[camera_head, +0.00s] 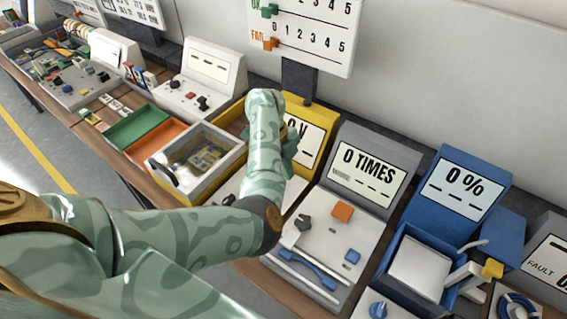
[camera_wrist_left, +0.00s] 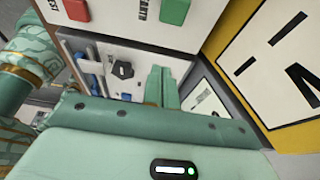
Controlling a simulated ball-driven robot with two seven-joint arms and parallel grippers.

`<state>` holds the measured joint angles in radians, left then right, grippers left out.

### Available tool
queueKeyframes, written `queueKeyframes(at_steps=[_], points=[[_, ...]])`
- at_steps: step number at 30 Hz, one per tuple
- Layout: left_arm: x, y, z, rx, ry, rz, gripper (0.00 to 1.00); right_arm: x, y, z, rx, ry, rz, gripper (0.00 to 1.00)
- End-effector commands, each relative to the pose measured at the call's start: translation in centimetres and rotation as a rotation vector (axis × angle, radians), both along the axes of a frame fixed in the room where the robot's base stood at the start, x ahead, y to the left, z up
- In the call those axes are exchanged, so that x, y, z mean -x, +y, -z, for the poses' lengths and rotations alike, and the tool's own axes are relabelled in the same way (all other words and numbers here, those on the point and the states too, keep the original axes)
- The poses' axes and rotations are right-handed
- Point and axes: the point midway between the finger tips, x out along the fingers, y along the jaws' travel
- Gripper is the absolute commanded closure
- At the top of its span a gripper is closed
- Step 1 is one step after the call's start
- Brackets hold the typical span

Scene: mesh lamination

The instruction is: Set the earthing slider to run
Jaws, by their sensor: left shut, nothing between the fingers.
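My left gripper (camera_head: 291,146) is in front of the yellow 0 V unit (camera_head: 325,122) in the head view, and my arm covers most of that unit's panel. In the left wrist view its pale green fingers (camera_wrist_left: 161,84) are together with nothing between them. There a white panel (camera_wrist_left: 125,12) along the top carries a red piece (camera_wrist_left: 77,9) and a green piece (camera_wrist_left: 173,10), with EARTH printed near the green one. I cannot tell which piece is the earthing slider or where it is set. My right gripper is not in view.
The grey 0 TIMES unit (camera_head: 372,168), with a dark star knob (camera_head: 304,223) and a blue handle (camera_head: 308,268), stands to the right. An open case (camera_head: 238,152) and an orange tray (camera_head: 160,142) are to the left.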

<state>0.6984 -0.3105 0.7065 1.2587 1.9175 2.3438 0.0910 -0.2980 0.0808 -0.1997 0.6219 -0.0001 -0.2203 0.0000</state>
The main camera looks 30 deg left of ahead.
Motion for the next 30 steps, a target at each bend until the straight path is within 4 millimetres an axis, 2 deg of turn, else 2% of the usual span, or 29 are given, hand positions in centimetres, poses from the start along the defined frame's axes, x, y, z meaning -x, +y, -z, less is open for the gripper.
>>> queueKeyframes(at_steps=[1, 7, 9, 15, 30], points=[[0.1, -0.4, 1.6, 0.001, 0.004, 0.002, 1.00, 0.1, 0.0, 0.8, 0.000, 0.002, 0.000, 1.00], [0.3, -1.8, 5.4, 0.001, 0.003, 0.002, 1.00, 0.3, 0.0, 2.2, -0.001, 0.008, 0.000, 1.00], [0.0, -0.1, 4.7, -0.004, -0.001, -0.003, 1.00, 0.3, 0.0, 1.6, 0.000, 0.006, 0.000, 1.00], [-0.3, 1.9, 4.7, -0.001, 0.001, -0.001, 1.00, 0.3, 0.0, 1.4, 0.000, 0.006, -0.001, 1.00], [-0.5, 2.9, 4.7, -0.002, -0.001, -0.001, 1.00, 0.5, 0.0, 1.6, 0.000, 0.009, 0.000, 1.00]])
